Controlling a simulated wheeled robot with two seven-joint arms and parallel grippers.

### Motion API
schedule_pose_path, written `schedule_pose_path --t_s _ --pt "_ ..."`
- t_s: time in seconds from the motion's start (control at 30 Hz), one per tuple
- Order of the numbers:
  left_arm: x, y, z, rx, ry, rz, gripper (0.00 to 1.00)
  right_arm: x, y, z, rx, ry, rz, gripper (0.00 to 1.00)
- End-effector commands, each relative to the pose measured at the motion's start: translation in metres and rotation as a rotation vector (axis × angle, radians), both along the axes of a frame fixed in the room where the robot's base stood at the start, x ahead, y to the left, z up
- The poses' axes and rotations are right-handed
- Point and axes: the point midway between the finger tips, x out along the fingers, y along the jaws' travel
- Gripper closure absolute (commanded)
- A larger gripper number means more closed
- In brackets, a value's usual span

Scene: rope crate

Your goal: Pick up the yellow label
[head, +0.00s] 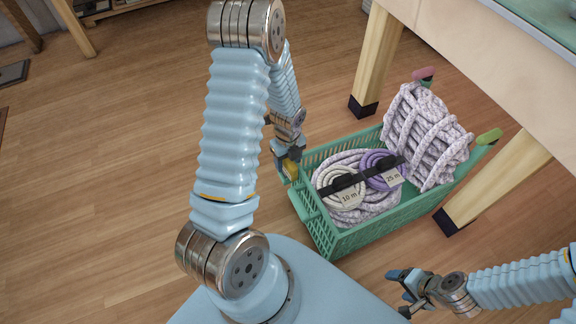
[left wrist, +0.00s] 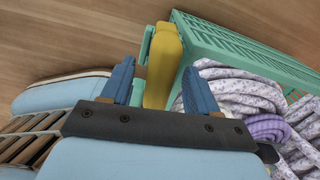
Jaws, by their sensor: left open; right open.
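A yellow piece, which I take for the yellow label (head: 291,169), is at the left end of the green crate (head: 345,240), partly hidden by my left gripper. My left gripper (head: 286,158) is over it at that end. In the left wrist view the yellow label (left wrist: 163,62) stands between the two blue fingers of my open left gripper (left wrist: 158,78), beside the crate's outer wall (left wrist: 215,38). Gaps show at its sides; contact cannot be told. My right gripper (head: 402,285) is open and empty, low at the right, away from the crate.
The crate holds a white coil tagged 10 m (head: 345,188), a purple coil tagged 25 m (head: 378,168) and a large speckled rope bundle (head: 425,135). Pink (head: 423,75) and green (head: 489,136) grips stick up. Wooden table legs (head: 378,60) stand close behind.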

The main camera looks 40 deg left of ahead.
Motion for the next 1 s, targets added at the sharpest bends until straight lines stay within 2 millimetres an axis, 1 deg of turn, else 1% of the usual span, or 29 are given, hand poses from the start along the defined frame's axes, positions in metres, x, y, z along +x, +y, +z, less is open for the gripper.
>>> schedule_pose_path --t_s 0.1,1.0 --pt "0.0 0.0 -0.0044 0.0 0.0 0.0 0.4 0.0001 -0.0002 -0.0003 0.0 0.0 0.0 0.32" --pt "-0.0002 0.0001 -0.0087 0.0 0.0 0.0 0.4 0.0001 0.0 -0.0057 0.0 0.0 0.0 0.32"
